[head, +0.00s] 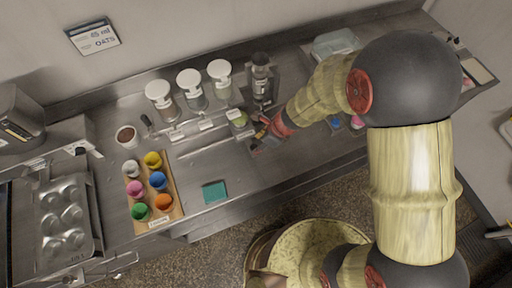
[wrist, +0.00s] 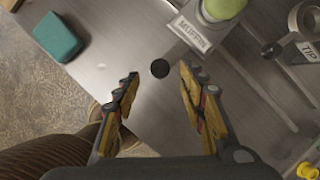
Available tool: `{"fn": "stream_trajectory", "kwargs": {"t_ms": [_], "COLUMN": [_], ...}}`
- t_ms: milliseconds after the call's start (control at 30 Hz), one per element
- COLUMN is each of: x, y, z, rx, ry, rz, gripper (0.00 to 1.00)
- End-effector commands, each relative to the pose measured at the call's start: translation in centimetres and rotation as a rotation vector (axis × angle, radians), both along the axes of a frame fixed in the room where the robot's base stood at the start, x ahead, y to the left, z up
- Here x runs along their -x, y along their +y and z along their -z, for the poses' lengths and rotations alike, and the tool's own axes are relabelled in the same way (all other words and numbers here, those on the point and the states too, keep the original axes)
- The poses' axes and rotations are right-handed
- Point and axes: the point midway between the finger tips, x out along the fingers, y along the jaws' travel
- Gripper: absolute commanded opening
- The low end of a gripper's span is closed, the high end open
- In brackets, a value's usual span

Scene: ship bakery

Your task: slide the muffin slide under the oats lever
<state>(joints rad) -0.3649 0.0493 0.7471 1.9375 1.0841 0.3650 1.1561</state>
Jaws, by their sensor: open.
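The muffin slide, a grey block labelled MUFFIN (wrist: 192,32) with a green round top (wrist: 224,7), is at the upper right of the wrist view. In the head view a green-topped piece (head: 238,118) that looks like it stands on the steel counter just left of my gripper (head: 259,131). My gripper (wrist: 159,78) is open and empty in the wrist view, fingers apart, with the MUFFIN block beyond the fingertips and not between them. Three white-lidded jars (head: 189,78) stand at the back. I cannot tell which lever is the oats one.
A wall card reads 45 ml OATS (head: 95,37). A wooden board (head: 168,186) of several coloured knobs and a muffin tin (head: 66,220) are at left. A teal block (head: 214,191) lies near the counter's front edge. A dark round spot (wrist: 160,68) marks the counter. A TIP-labelled part (wrist: 308,50) is at right.

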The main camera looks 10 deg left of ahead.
Motion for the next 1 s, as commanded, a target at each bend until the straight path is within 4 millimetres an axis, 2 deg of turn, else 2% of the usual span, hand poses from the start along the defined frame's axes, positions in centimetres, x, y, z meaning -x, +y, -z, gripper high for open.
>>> {"fn": "stream_trajectory", "kwargs": {"t_ms": [100, 233, 400, 667, 1000], "x": [0.0, -0.2, -0.4, -0.4, -0.4], "y": [0.7, 1.3, 1.6, 1.6, 1.6], "z": [2.1, 3.3, 4.0, 4.0, 4.0], "rx": [0.000, 0.001, 0.000, 0.000, 0.000], "ry": [0.003, 0.002, -0.001, 0.000, 0.000], "rz": [-0.001, -0.002, -0.003, -0.003, -0.003], "gripper": [0.41, 0.41, 0.41, 0.41, 0.22]}}
